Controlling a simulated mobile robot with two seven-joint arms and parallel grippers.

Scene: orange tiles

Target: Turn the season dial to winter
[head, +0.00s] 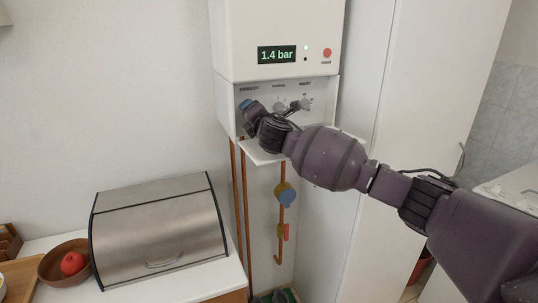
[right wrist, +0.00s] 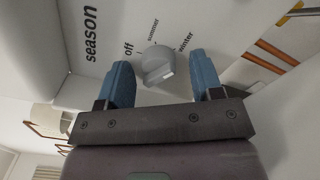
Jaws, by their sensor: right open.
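The season dial (right wrist: 158,66) is a round light-grey knob with a raised grip on a white panel. Printed labels off, summer and winter fan around it, with "season" to the left. I cannot tell clearly which label it points at. My right gripper (right wrist: 160,60) is open, its two blue fingers on either side of the dial, with visible gaps between fingers and knob. In the head view my right gripper (head: 249,106) is at the left part of the boiler's lower panel and hides the dial there. My left gripper is not in view.
The white boiler (head: 275,25) shows 1.4 bar. Other knobs (head: 305,104) sit right of the gripper. An open flap (head: 262,154) juts out below the panel, with copper pipes (head: 243,205) beneath. A steel bread box (head: 160,230) stands at lower left. A tall white cabinet (head: 430,80) is at right.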

